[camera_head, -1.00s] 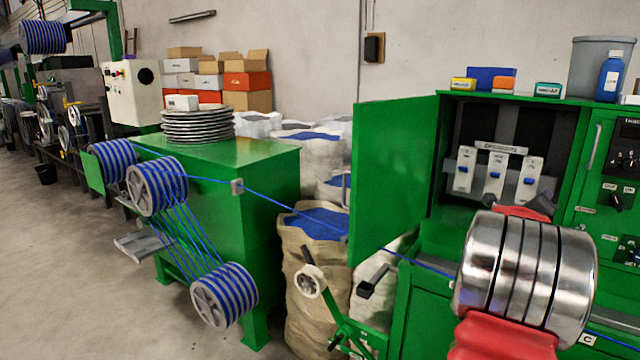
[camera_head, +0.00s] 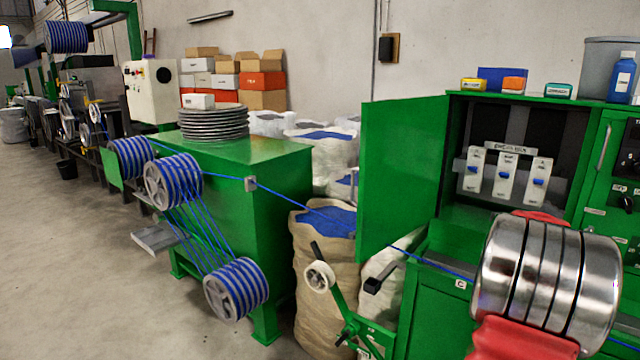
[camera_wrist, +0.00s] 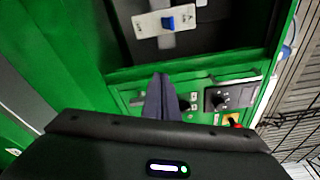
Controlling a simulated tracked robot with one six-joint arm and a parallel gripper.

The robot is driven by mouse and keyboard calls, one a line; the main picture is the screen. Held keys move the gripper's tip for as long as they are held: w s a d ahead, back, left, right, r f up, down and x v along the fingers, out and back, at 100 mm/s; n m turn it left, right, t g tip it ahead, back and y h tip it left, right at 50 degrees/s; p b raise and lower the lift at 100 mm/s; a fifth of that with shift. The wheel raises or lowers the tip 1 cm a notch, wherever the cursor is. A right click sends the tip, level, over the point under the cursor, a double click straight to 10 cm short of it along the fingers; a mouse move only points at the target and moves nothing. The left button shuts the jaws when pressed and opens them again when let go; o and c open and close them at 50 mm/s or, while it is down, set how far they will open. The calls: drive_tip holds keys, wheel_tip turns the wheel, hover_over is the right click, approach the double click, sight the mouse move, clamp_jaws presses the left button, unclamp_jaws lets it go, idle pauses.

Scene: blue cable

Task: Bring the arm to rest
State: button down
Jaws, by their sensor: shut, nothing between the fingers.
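My gripper (camera_wrist: 161,82) shows in the wrist view as two dark fingers pressed together, with nothing between them. Its dark body fills the bottom of that view. The fingers point toward a green cabinet front, below an open recess with a white switch unit (camera_wrist: 166,22). I cannot tell how far the fingertips are from the panel. I cannot make out my arm or gripper in the head view.
An open green cabinet (camera_head: 405,175) holds several white switches (camera_head: 507,178). A steel drum (camera_head: 545,275) on a red base stands close at right. Blue cable (camera_head: 320,215) runs from striped spools (camera_head: 235,288) past sacks (camera_head: 318,290). Floor is clear at left (camera_head: 70,260).

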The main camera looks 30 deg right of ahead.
drive_tip(key=w+a+f+n+t+y, duration=0.2)
drive_tip(key=w+a+f+n+y, duration=0.25)
drive_tip(key=a+f+n, duration=0.45)
drive_tip(key=w+a+f+n+y, duration=0.2)
drive_tip(key=w+a+n, duration=0.15)
drive_tip(key=a, duration=0.45)
drive_tip(key=w+a+f+n+t+y, duration=0.1)
drive_tip(key=w+a+f+n+y, duration=0.2)
drive_tip(key=a, duration=0.4)
drive_tip(key=w+a+f+n+y, duration=0.1)
drive_tip(key=w+a+n+y, duration=0.1)
drive_tip(key=a+n, duration=0.45)
drive_tip(key=s+a+r+n+y, duration=0.1)
drive_tip(key=a+n, duration=0.4)
drive_tip(key=a, duration=1)
drive_tip(key=s+a+r+n+y, duration=0.1)
drive_tip(key=s+a+n+y, duration=0.2)
drive_tip(key=a, duration=1.3)
drive_tip(key=s+a+r+n+y, duration=0.1)
drive_tip(key=s+a+n, duration=0.4)
drive_tip(key=a, duration=1)
drive_tip(key=n+y, duration=0.1)
drive_tip(key=n, duration=0.2)
drive_tip(key=shift+s+a+r, duration=0.15)
drive_tip(key=shift+s+r, duration=0.1)
drive_tip(key=shift+r, duration=0.05)
